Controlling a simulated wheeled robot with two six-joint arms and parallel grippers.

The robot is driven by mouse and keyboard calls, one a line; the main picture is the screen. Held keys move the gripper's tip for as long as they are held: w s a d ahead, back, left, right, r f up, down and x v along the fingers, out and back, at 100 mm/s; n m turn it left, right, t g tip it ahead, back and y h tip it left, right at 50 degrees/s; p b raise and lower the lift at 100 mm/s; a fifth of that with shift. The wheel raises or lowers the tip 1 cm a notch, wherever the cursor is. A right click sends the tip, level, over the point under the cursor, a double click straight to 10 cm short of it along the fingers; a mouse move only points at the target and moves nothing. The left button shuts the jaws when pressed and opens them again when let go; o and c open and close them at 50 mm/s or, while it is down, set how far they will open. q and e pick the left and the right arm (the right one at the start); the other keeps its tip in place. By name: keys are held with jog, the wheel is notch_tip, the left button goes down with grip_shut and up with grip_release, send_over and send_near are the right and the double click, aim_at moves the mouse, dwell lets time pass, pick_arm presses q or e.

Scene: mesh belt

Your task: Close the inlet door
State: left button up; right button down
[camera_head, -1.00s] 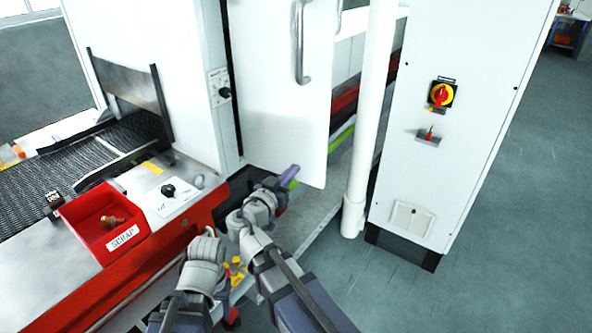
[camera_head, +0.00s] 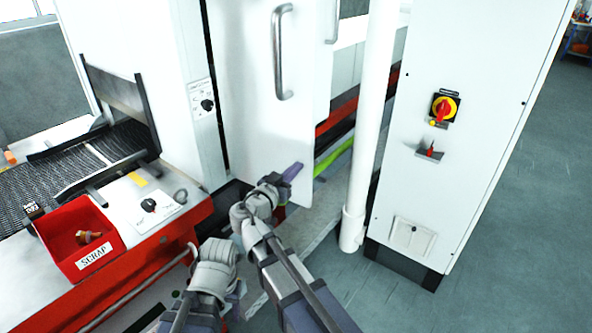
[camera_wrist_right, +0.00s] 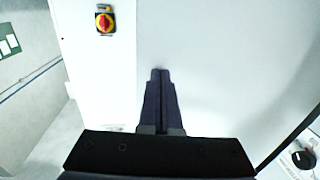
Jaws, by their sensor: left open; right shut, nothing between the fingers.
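The inlet door is a white panel (camera_head: 250,110) with a vertical metal handle (camera_head: 283,50), in the upper middle of the head view. It stands ajar, with the machine's interior showing to its right. My right gripper (camera_head: 292,172) has dark purple fingers and is at the door's lower edge. In the right wrist view its fingers (camera_wrist_right: 160,100) are shut and empty, in front of a white surface (camera_wrist_right: 220,60) that looks like the door; contact cannot be told. My left gripper (camera_head: 192,250) is lower left, open, beside the red machine front and away from the door.
A white post (camera_head: 370,130) and a white cabinet (camera_head: 450,120) with a red-yellow switch (camera_head: 444,108) stand right of the door. A red scrap bin (camera_head: 75,235) and the mesh belt (camera_head: 60,170) are at left. Grey floor (camera_head: 500,230) is free at right.

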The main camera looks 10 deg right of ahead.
jog(key=shift+d, duration=0.1)
jog(key=w+d+n+t+y, duration=0.55)
jog(key=w+d+y, duration=0.35)
jog(key=w, duration=0.5)
jog(key=w+a+n+y, duration=0.2)
jog(key=w+n+y, duration=0.3)
jog(key=w, duration=2)
jog(key=shift+a+y, duration=0.3)
jog(key=shift+y, duration=0.5)
